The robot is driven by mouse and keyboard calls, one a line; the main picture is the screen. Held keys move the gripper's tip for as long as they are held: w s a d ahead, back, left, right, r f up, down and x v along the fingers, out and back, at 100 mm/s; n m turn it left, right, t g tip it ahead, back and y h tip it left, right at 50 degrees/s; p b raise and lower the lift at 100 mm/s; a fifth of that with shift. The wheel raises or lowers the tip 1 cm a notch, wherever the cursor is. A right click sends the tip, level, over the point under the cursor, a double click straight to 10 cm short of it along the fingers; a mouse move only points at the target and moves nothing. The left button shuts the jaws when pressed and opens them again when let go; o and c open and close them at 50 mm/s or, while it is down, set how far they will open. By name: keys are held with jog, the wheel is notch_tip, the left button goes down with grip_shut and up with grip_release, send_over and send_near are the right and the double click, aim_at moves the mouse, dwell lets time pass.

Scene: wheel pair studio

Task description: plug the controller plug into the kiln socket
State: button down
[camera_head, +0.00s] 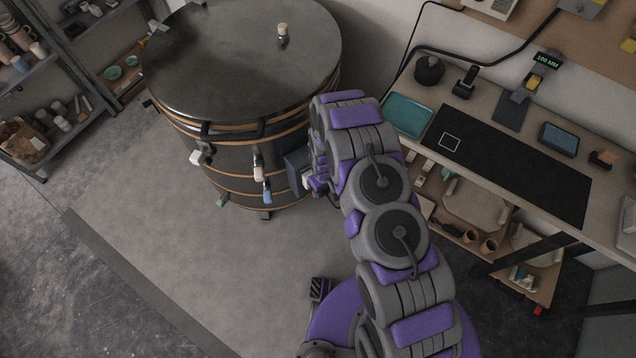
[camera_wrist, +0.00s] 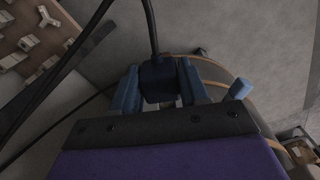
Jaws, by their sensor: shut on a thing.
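The black controller plug (camera_wrist: 158,82) is between the two blue fingers of my gripper (camera_wrist: 160,88) in the wrist view, and its cable runs up out of the picture. My gripper (camera_head: 313,184) is shut on the plug. In the head view it is at the right side of the round dark kiln (camera_head: 232,155), close to a grey-blue box (camera_head: 297,170) on the kiln wall. The kiln socket's opening is not visible. My arm and fingers cover that spot, so I cannot tell whether the plug touches the socket.
A workbench (camera_head: 470,190) with a teal tray (camera_head: 406,115) and a black mat (camera_head: 510,165) stands to the right. Shelves (camera_head: 55,85) with pots are at the far left. The floor (camera_head: 190,250) in front of the kiln is clear. A black cable (camera_head: 480,58) hangs by the wall.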

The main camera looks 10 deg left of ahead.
jog(key=shift+w+a, duration=0.15)
jog(key=shift+w, duration=0.05)
jog(key=shift+w+a+b, duration=0.55)
jog(key=shift+w+a, duration=0.25)
jog(key=shift+w, duration=0.05)
jog(key=shift+c, duration=2.4)
grip_release()
notch_tip(320, 180, up, 17)
jog(key=p, duration=0.4)
jog(key=shift+r, duration=0.15)
